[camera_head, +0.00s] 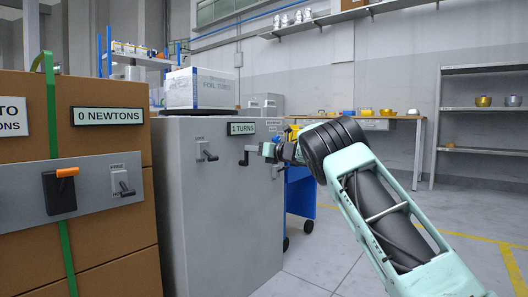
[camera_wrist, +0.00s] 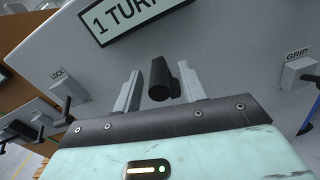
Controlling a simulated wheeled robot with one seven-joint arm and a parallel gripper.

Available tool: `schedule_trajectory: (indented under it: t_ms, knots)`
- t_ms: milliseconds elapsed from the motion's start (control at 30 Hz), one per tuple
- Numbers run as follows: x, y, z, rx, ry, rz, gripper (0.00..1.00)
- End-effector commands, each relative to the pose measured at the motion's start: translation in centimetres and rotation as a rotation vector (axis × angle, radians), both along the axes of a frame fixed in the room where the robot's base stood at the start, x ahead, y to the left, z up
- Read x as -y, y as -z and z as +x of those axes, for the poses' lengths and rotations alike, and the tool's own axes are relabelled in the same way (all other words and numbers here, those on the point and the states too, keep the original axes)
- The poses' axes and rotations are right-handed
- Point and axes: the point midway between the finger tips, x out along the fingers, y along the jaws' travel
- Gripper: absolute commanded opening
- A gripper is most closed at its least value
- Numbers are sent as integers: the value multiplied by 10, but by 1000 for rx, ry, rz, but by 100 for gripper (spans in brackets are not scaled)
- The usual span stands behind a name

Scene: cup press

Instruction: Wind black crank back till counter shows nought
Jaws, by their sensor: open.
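The counter plate (camera_head: 242,128) on the grey cabinet front reads "1 TURNS"; it is partly cut off at the top of the wrist view (camera_wrist: 125,15). The black crank (camera_head: 245,158) sits just below it. In the wrist view its dark round handle (camera_wrist: 159,92) points toward me, between my gripper's two fingers. My gripper (camera_head: 268,151) is at the crank, with its fingers open. A gap shows on both sides of the handle, wider on the left. The right finger is close to the crank's arm, and I cannot tell whether they touch.
A lever (camera_head: 207,153) is left of the crank; the wrist view labels it LOCK (camera_wrist: 58,73). A GRIP lever (camera_wrist: 303,72) is to the right. A brown box (camera_head: 105,200) with a "0 NEWTONS" plate (camera_head: 108,116) stands left. Open floor (camera_head: 340,250) lies right of the cabinet.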

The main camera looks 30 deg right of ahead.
Motion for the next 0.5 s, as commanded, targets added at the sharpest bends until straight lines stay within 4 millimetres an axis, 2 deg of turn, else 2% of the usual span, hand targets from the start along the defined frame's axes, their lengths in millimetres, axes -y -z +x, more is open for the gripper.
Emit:
schedule_trajectory:
  t_ms: [167, 267, 500]
  knots:
    - [6, -3, -14, -1, 2, 2, 41]
    - [11, -4, -30, -1, 2, 4, 41]
    - [30, -5, -78, -2, 4, 3, 41]
